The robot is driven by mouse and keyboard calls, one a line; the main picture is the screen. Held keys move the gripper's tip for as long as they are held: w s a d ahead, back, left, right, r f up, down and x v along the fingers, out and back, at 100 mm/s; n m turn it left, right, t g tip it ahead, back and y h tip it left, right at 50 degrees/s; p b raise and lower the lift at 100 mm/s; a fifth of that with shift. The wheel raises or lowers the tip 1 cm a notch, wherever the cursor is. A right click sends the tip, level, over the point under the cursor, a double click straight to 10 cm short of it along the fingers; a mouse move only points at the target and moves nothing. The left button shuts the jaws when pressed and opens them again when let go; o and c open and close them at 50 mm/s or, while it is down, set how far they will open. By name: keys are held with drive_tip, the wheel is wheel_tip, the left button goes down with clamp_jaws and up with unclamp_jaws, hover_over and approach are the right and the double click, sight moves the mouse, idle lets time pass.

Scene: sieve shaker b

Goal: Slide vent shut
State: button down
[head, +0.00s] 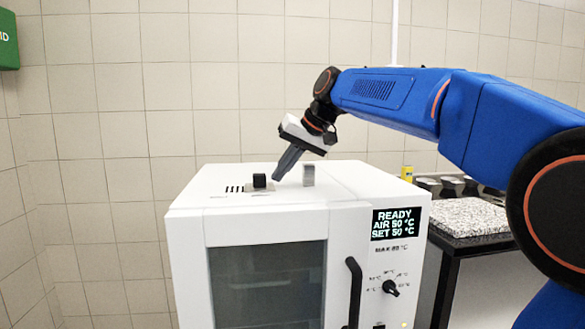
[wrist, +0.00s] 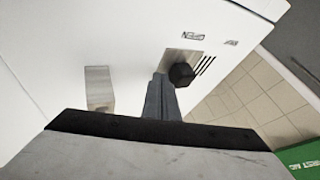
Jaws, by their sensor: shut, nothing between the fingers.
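The vent slider is a black knob (head: 259,181) on top of the white oven-like cabinet (head: 190,240). The knob sits on a metal plate beside a row of dark slots (head: 235,189), which are visible to its left. In the wrist view the knob (wrist: 181,74) is at the end of its plate nearest the slots (wrist: 204,66). My gripper (head: 277,177) is shut and empty, pointing down at the cabinet top just right of the knob. In the wrist view its fingertips (wrist: 161,82) are beside the knob; I cannot tell whether they touch it.
A grey metal block (head: 308,175) stands on the cabinet top right of my gripper. The front has a glass door (head: 265,285), black handle (head: 353,290), display (head: 396,223) and dial (head: 391,288). A stone-topped bench (head: 470,217) stands at right. Left of the knob is clear.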

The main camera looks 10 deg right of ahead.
sight(249, 188)
drive_tip(key=shift+a, duration=0.55)
drive_tip(key=shift+a, duration=0.1)
drive_tip(key=a, duration=0.7)
drive_tip(key=shift+a, duration=0.2)
